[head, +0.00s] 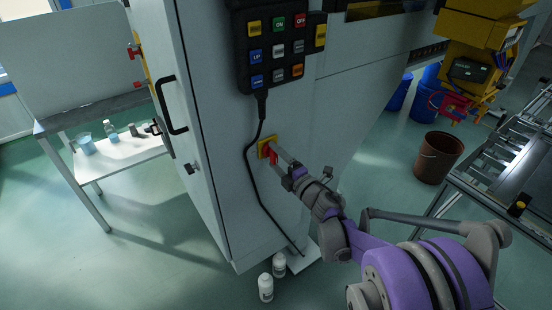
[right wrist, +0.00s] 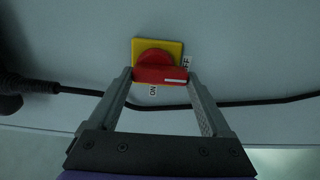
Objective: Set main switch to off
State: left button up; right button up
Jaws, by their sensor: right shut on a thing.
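The main switch is a red rotary knob on a yellow plate, on the side of the light grey cabinet. In the head view its yellow plate (head: 264,147) shows just beyond my gripper's tips. In the right wrist view the red handle (right wrist: 160,74) lies level, its white mark at the right end, just below the "OFF" label (right wrist: 187,63). The "ON" label (right wrist: 153,91) is under the handle. My right gripper (right wrist: 159,76) is shut on the red handle, one finger at each end; it also shows in the head view (head: 273,156). My left gripper is not in view.
A black button pendant (head: 278,50) hangs above the switch, and its cable (head: 252,165) runs down close beside it. White bottles (head: 266,287) stand on the floor below. A brown bin (head: 438,157) and a conveyor table (head: 480,180) are at right.

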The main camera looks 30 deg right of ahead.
jog(key=o, duration=1.2)
jog(key=shift+c, duration=0.2)
jog(key=shift+s, duration=0.1)
jog(key=s, duration=1)
jog(key=shift+s+d, duration=0.35)
jog(key=shift+d, duration=0.05)
